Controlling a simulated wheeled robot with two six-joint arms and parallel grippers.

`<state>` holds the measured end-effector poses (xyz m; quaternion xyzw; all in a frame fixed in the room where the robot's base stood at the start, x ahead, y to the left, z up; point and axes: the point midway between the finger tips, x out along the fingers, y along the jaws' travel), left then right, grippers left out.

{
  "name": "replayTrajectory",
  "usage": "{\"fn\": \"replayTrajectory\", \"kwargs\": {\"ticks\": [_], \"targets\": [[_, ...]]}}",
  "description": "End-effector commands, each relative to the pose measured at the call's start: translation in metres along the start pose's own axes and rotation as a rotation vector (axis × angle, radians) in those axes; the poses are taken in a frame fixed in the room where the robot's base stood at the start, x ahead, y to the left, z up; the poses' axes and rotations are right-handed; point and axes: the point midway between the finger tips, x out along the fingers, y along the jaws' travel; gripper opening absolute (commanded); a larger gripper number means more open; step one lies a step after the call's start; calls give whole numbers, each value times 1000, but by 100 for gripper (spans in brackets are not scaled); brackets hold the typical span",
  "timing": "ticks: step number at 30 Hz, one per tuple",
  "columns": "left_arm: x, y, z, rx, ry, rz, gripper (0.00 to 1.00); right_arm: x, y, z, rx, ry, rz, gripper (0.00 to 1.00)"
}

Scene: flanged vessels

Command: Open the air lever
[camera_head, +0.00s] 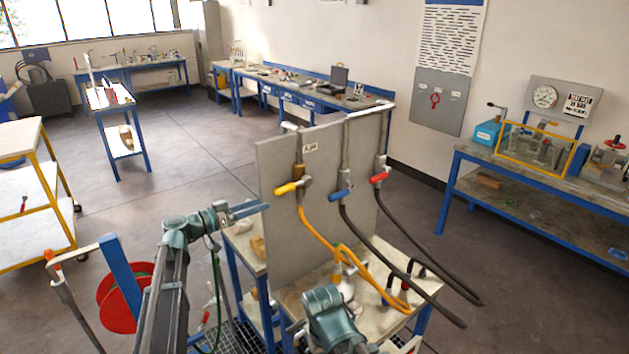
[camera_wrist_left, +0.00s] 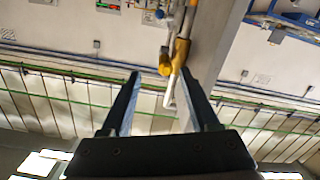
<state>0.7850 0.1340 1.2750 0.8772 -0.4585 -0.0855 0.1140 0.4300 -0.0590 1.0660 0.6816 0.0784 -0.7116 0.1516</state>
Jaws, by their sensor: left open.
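A grey upright panel (camera_head: 278,165) on a small bench carries three hose valves. They have a yellow lever (camera_head: 289,188), a blue lever (camera_head: 341,194) and a red lever (camera_head: 380,178); I cannot read which one is air. My left gripper (camera_head: 262,206) is open and empty, just left of the panel and slightly below the yellow lever. In the left wrist view the open fingers (camera_wrist_left: 161,82) point toward the yellow valve (camera_wrist_left: 180,56), which shows near the right fingertip, apparently apart from it. My right gripper's fingers do not show.
An orange hose (camera_head: 318,238) and dark hoses (camera_head: 400,255) hang from the valves over the bench top. A red hose reel (camera_head: 120,298) stands at lower left. A blue-framed bench (camera_head: 540,205) is at right. Open floor lies behind the panel.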

Motion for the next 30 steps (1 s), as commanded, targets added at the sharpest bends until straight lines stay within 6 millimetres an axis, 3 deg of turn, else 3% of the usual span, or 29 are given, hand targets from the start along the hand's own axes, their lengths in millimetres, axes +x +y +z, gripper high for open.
{"fn": "replayTrajectory", "kwargs": {"ticks": [3, 11, 24, 30], "targets": [[-7, -11, -15, 17, 47, -13, 62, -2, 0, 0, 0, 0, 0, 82], [1, -12, -16, 20, 54, -14, 62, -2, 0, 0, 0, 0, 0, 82], [84, -14, -20, 20, 51, -11, 62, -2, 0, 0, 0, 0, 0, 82], [114, -14, -22, 19, 51, -12, 62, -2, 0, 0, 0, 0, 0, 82]]}}
